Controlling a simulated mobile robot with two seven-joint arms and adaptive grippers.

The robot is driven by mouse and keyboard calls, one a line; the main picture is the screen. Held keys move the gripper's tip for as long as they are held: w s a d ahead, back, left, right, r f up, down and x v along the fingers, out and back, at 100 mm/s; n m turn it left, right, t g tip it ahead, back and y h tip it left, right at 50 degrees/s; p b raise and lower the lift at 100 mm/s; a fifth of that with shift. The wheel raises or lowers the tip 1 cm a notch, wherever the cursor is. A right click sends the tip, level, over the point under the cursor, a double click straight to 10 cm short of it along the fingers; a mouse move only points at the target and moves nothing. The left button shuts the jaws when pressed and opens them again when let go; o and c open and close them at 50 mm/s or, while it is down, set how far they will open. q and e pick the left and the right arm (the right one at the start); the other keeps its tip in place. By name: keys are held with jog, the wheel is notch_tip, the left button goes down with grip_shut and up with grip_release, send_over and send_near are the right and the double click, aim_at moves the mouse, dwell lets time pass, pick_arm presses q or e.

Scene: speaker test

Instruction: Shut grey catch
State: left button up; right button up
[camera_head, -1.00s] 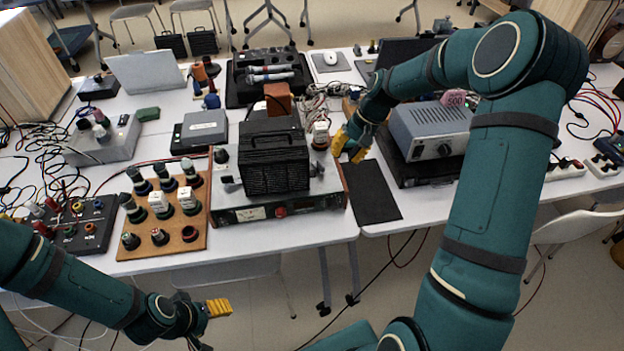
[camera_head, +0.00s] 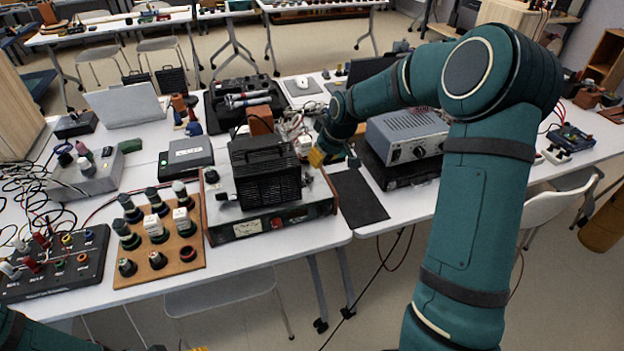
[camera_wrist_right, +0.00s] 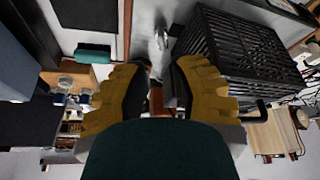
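My right gripper (camera_head: 318,157) is at the right end of the test unit, beside the box. In the wrist view its yellow fingers (camera_wrist_right: 160,72) are spread with nothing clearly between them. Of my left gripper, only a yellow bit (camera_head: 157,348) shows at the bottom edge.
A wooden board with several knobs (camera_head: 160,236) lies left of the unit. A grey instrument (camera_head: 408,135) stands to the right, behind a bare black mat (camera_head: 357,198). Cables and small parts crowd the table behind my right gripper.

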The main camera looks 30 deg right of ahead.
aim_at(313, 176)
jog(key=b+x, duration=0.2)
jog(key=x, duration=0.9)
jog(key=shift+r, duration=0.1)
grip_shut()
